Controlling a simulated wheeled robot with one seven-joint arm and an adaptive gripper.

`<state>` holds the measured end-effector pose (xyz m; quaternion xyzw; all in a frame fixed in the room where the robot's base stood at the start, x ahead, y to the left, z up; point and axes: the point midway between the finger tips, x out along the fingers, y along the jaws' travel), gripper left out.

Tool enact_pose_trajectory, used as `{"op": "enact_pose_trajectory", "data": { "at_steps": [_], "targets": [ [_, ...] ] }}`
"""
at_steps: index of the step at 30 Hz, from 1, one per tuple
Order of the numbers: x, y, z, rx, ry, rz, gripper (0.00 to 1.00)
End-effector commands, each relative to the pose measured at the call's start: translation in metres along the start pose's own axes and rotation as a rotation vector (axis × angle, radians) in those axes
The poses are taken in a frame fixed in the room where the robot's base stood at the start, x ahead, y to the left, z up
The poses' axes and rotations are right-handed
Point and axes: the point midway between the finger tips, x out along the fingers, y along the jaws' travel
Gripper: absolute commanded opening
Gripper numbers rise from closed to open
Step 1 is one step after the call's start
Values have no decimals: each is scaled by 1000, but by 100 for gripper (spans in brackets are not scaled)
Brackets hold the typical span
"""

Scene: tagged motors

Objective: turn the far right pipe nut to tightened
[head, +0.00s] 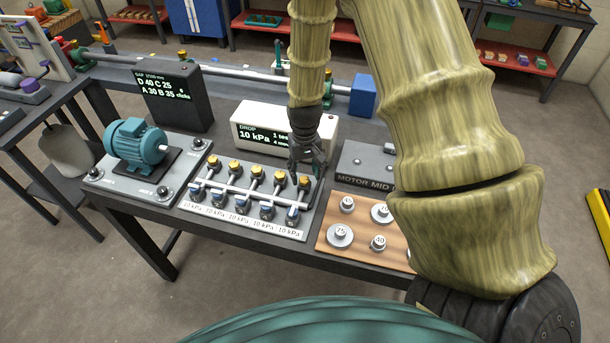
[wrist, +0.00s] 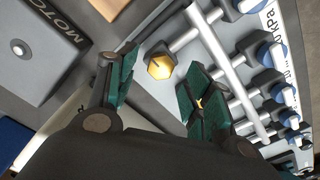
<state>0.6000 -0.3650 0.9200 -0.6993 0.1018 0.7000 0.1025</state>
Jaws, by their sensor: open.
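The far right pipe nut (head: 304,182) is a gold hex nut at the end of a row of several nuts on a grey pipe board (head: 230,222). In the wrist view this nut (wrist: 161,66) shows whole, in the gap between my fingers and beyond their tips, with a dark mark on its face. My gripper (head: 307,168) is open and hangs over the right end of the row, close above the nut. In the wrist view its green-padded fingers (wrist: 158,82) stand apart on both sides of the nut. I see no contact.
A white box (head: 270,128) reads DROP 10 kPa behind the row. Blue-capped valves (head: 292,216) stand in front of the nuts. A grey MOTOR MID box (head: 362,160) and a wooden board with weights (head: 340,236) lie right. A teal motor (head: 135,142) stands left.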

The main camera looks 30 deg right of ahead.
Motion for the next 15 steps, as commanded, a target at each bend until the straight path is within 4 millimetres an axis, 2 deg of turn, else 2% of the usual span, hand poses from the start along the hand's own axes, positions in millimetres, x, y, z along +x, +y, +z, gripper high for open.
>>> {"op": "enact_pose_trajectory", "data": {
  "at_steps": [3, 15],
  "targets": [
    [-20, -1, 0, -1, 2, 0, 51],
    [-76, 1, 0, 1, 2, 0, 51]
  ]
}}
